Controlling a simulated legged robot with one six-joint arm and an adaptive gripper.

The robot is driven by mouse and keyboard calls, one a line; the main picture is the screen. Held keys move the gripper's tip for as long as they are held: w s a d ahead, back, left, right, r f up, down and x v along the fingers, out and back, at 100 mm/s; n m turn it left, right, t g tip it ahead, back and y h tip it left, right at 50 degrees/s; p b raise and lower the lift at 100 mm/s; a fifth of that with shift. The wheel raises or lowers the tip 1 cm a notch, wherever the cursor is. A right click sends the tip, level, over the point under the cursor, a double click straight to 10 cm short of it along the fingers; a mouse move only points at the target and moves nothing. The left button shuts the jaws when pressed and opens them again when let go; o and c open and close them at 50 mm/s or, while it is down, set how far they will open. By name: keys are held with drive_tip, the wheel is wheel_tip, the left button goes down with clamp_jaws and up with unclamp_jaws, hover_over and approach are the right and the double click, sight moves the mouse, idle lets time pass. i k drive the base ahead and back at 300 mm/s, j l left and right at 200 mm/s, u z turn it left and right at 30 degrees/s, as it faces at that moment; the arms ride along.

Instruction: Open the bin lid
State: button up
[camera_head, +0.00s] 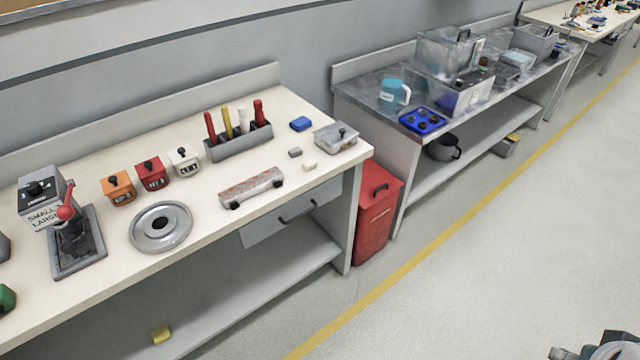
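The red bin (375,228) stands on the floor in the gap between the two benches. My gripper cannot be made out. Only a small grey and dark piece, likely of my own arm, shows at the bottom right corner, far from the bin.
The near bench (215,190) carries small tools, containers and a round plate; its drawer (290,215) looks slightly open. The grey floor (500,240) right of the yellow line (440,238) is clear.

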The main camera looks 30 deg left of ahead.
sight(377, 184)
drive_tip(key=u, duration=1.05)
drive_tip(key=i+l, duration=0.1)
drive_tip(key=i, duration=0.4)
drive_tip(key=i+l, duration=0.15)
drive_tip(key=i, duration=0.4)
drive_tip(key=i+l+u, duration=0.1)
drive_tip(key=i, duration=0.4)
drive_tip(key=i+l, duration=0.2)
drive_tip(key=i, duration=0.3)
